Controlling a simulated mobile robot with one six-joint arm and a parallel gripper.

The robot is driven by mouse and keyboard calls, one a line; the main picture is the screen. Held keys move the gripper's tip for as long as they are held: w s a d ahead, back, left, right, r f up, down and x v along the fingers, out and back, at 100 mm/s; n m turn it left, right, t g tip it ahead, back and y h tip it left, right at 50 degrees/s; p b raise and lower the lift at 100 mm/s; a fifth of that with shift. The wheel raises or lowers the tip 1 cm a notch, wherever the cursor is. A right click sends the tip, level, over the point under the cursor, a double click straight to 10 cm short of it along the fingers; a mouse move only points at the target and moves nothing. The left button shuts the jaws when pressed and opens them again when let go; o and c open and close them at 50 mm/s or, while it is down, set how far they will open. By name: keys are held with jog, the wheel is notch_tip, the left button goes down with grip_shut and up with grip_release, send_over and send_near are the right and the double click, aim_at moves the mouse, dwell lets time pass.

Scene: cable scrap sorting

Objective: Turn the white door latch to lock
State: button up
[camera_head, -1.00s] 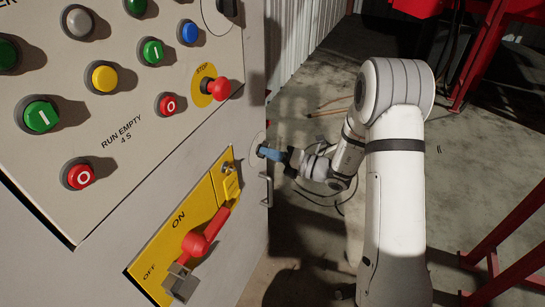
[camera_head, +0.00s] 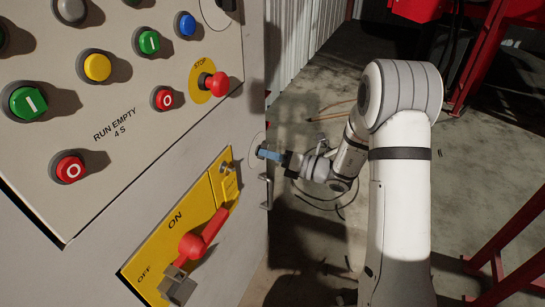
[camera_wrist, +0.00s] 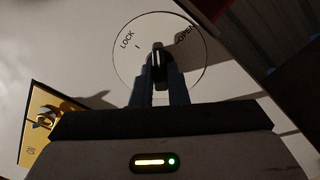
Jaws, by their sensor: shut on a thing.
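The round white latch plate (camera_wrist: 186,73) fills the top middle of the wrist view, with "LOCK" at its upper left and "OPEN" at its upper right. A short mark sits below "LOCK". The latch knob (camera_wrist: 157,57) stands at the plate's middle, looks dark with a pale strip, and points nearly straight up the picture. My gripper (camera_wrist: 158,82) is shut on the latch, one finger on each side. In the head view my gripper's blue fingers (camera_head: 269,154) reach the plate at the cabinet's right edge; the latch itself is hidden there.
A yellow ON/OFF plate (camera_head: 150,268) with a red switch handle (camera_head: 205,238) lies left of and below my gripper. A red stop button (camera_head: 216,84) and several other buttons are above. A small metal handle (camera_head: 266,190) is just below.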

jog(key=shift+f+n+b, duration=0.1)
jog(key=shift+n+b, duration=1.35)
jog(key=shift+n, duration=0.25)
jog(key=shift+f+n+b, duration=0.1)
jog(key=shift+n+b, duration=0.8)
jog(key=shift+b, duration=0.15)
jog(key=shift+w+n+b, duration=0.1)
jog(key=shift+n+b, duration=2.3)
jog(key=shift+b, duration=0.3)
jog(key=o, duration=0.9)
jog(key=shift+c, duration=0.2)
jog(key=v, duration=0.7)
jog(key=shift+p, duration=0.45)
